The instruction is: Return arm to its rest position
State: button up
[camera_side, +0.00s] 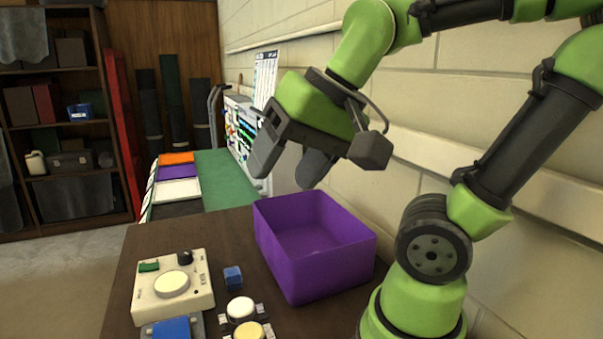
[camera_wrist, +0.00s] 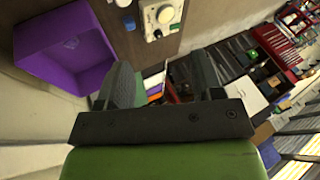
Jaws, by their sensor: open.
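My green arm with its dark gripper (camera_side: 291,166) is raised above the far end of the brown table in the side view. The two fingers are spread apart with nothing between them. In the wrist view my gripper (camera_wrist: 167,85) also shows open and empty. A purple open bin (camera_side: 318,245) stands on the table below and to the right of the gripper, apart from it. The part of the bin's floor that shows is bare. The bin (camera_wrist: 65,50) is at the upper left in the wrist view.
A cream control box (camera_side: 172,288) with a round knob, a small blue block (camera_side: 233,278) and round white and yellow buttons (camera_side: 241,309) are on the table left of the bin. A block wall (camera_side: 490,90) runs close along the right. A green-topped bench (camera_side: 225,180) is behind.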

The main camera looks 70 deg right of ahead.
jog(key=n, duration=0.1)
jog(key=s+a+n, duration=0.1)
jog(key=s+n+t, duration=0.1)
jog(key=shift+s+a+f+n+y, duration=0.15)
jog(key=shift+a+f+n+y, duration=0.05)
jog(key=shift+f+n+y, duration=0.1)
dwell(0.9)
